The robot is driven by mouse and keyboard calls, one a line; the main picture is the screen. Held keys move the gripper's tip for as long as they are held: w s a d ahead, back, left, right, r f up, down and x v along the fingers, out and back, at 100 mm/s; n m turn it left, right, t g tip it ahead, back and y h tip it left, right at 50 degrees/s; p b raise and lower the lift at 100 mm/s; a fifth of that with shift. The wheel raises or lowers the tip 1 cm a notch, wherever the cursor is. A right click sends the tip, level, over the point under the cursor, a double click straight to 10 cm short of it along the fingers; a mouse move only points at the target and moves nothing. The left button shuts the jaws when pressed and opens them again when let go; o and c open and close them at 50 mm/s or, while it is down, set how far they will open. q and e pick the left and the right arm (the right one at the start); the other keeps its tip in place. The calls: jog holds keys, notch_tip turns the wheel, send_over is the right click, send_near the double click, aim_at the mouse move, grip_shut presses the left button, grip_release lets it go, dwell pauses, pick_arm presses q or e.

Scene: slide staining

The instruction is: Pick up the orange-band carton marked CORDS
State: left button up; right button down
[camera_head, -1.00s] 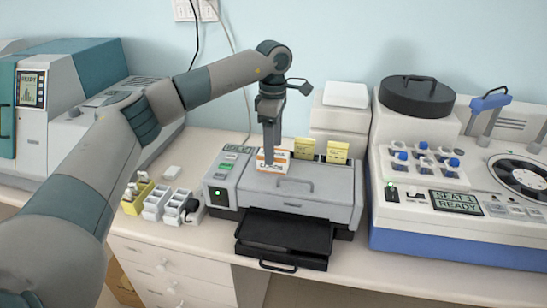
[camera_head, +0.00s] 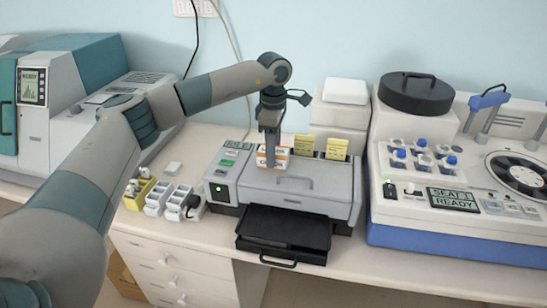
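A small white carton with an orange band (camera_head: 282,153) stands on top of the grey printer-like machine (camera_head: 318,188), near its left back. Its lettering is too small and too covered to read. My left gripper (camera_head: 270,160) points down right at the carton, its fingers in front of the carton's middle and hiding part of it. I cannot tell whether the fingers are open or closed on it. My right gripper is not in view.
Two yellow cards (camera_head: 336,149) stand behind the carton. A black tray (camera_head: 285,235) juts from the machine's front. Small racks (camera_head: 157,198) stand left; a white-blue machine (camera_head: 455,230) stands right. A white box stack (camera_head: 340,115) is behind.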

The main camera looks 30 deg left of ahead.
aim_at(277, 151)
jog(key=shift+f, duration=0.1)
